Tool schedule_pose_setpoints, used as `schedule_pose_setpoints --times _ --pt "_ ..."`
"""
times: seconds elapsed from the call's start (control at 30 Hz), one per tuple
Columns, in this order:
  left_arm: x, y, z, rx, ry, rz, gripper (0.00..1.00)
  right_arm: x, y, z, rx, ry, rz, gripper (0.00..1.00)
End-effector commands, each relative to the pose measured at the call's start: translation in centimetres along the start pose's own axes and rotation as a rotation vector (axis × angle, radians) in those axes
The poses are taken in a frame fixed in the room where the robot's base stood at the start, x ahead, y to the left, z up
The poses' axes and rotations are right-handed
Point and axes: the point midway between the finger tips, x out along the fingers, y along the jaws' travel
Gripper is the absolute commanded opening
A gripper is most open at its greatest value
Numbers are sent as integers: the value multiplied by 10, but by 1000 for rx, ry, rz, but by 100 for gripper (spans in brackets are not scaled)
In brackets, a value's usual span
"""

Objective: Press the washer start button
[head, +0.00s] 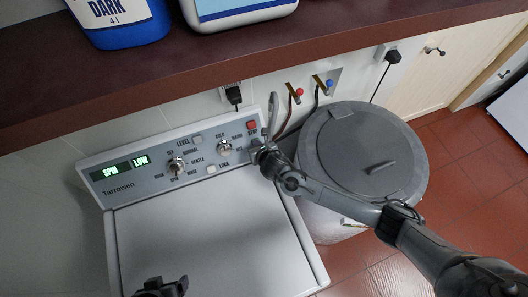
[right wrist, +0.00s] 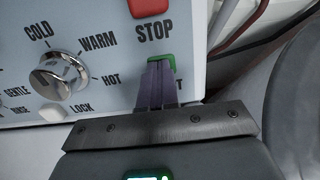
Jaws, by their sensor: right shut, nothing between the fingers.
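The white washer (head: 205,245) has a grey control panel (head: 130,188) along its back edge. A green button (right wrist: 156,58) sits below the red STOP button (right wrist: 150,6) in the right wrist view. The red button also shows in the head view (head: 251,125). My right gripper (right wrist: 158,75) is shut and empty, its fingertips over the green button and covering most of it. I cannot tell whether they touch it or push it in. In the head view the right gripper (head: 257,150) hides the green button. My left gripper (head: 163,287) is partly in view above the washer's front; its jaws are unclear.
Knobs (head: 176,165) and white buttons (head: 211,168) sit left of the right gripper. A grey lidded bin (head: 345,140) stands right of the washer, beneath my right arm. Hoses and taps (head: 292,97) are on the wall behind. A dark shelf (head: 200,65) overhangs the back.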

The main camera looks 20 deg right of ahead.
Motion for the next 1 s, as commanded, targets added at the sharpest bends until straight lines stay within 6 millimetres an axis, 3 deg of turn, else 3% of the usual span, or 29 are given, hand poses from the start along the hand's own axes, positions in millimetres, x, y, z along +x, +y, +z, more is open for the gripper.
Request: schedule_pose_setpoints --times 0.33,0.37,0.7,1.0 --pt "-46 -1 -16 -2 2 1 83 -37 1 11 -4 2 3 0" --pt "-38 -1 -13 -1 5 1 83 -39 1 5 -6 -1 4 0" --pt "-31 -4 -10 10 -2 -8 83 -98 1 5 -4 -2 5 0" --pt "-29 -4 -9 10 -1 -8 83 -127 2 5 -3 -1 5 0"
